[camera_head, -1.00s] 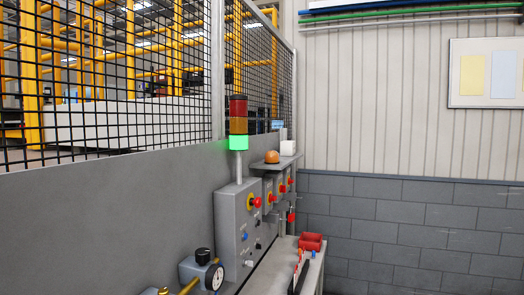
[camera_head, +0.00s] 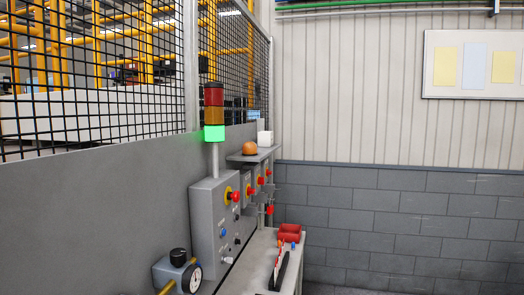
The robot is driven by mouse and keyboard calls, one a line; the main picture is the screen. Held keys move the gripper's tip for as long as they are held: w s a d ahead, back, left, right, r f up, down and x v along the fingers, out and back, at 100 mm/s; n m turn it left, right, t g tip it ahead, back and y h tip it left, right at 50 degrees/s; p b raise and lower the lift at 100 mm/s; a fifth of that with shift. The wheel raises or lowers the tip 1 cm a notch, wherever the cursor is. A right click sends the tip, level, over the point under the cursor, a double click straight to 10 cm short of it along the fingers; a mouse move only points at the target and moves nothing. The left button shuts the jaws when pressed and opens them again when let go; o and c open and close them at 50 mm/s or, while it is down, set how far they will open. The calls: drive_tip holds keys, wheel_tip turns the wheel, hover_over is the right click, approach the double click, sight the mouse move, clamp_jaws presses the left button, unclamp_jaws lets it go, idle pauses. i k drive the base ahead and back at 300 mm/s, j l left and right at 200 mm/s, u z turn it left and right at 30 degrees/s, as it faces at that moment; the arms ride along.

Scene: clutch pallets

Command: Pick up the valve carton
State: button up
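I cannot make out a carton labelled as the valve carton. A small white box (camera_head: 265,138) sits on a narrow grey shelf (camera_head: 252,155), beside a round orange-brown object (camera_head: 250,148); whether this box is the valve carton I cannot tell. My gripper is not in view.
A grey control box (camera_head: 212,222) with a red button and a stack light (camera_head: 214,112), lit green, stands by the mesh fence. A pressure gauge (camera_head: 192,278) is at the lower left. A bench (camera_head: 257,262) holds a red bin (camera_head: 289,232). A block wall (camera_head: 400,220) closes the right.

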sight(265, 139)
drive_tip(key=i+l+u, duration=0.25)
drive_tip(key=u, duration=0.2)
drive_tip(key=i+l+u, duration=0.45)
drive_tip(key=i+l, duration=0.25)
drive_tip(key=i+l+u, duration=0.1)
drive_tip(key=l, duration=0.35)
drive_tip(key=i+l, duration=0.3)
drive_tip(key=i+l+u, duration=0.1)
drive_tip(key=i+l, duration=0.15)
drive_tip(key=l, duration=0.15)
drive_tip(key=i+l, duration=0.2)
drive_tip(key=l, duration=0.2)
drive_tip(key=i+l+u, duration=0.1)
drive_tip(key=l, duration=0.25)
drive_tip(key=i, duration=0.1)
